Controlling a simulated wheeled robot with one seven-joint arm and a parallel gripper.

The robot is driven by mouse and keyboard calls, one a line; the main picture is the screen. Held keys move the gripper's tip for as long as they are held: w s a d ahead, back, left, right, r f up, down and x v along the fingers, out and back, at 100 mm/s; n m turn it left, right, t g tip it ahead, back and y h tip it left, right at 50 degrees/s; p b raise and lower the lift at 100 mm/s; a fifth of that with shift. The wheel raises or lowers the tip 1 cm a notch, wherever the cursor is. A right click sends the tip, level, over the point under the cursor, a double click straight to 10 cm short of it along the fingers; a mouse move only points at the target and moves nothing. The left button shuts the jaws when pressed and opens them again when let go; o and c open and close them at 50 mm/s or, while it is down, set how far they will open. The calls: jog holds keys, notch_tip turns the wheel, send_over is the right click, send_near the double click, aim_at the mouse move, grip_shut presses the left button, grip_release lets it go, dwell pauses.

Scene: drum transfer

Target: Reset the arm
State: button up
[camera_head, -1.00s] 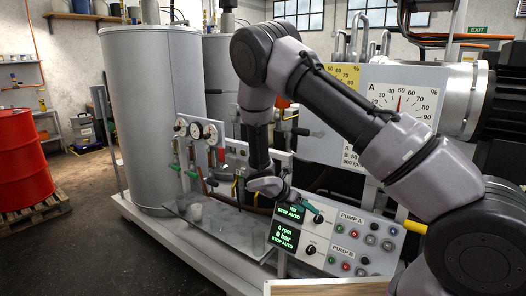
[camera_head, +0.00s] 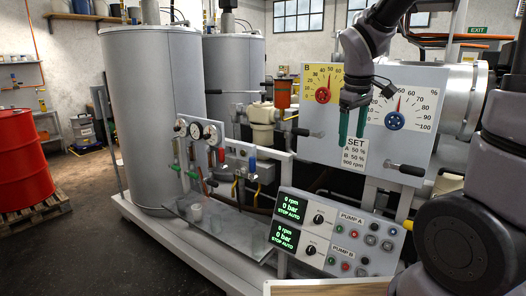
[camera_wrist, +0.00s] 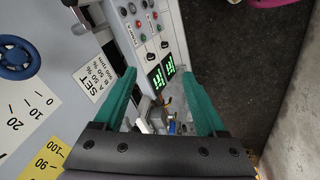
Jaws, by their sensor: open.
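My gripper (camera_head: 352,128) hangs in front of the valve panel (camera_head: 436,160) with its two green fingers pointing down. It is between the yellow B dial (camera_head: 324,90) and the white A dial (camera_head: 402,108). In the wrist view my gripper (camera_wrist: 168,105) has its green fingers wide apart with nothing between them. The pump control box (camera_head: 335,238), with green displays, buttons and black knobs, is below my gripper in the head view. It also shows in the wrist view (camera_wrist: 172,22).
A red drum (camera_head: 22,165) stands on a wooden pallet (camera_head: 35,212) at the left. A tall grey tank (camera_head: 155,115) stands behind the gauges (camera_head: 197,131). Black lever handles (camera_head: 407,170) stick out from the panel. Dark floor is clear at the lower left.

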jog(key=s+d+r+m+t+y, duration=0.1)
jog(key=s+r+m+t, duration=0.3)
jog(key=s+r+m, duration=0.6)
jog(key=s+r+y, duration=0.1)
jog(key=s, duration=0.2)
jog(key=shift+m+t+y, duration=0.3)
jog(key=shift+t+y, duration=0.1)
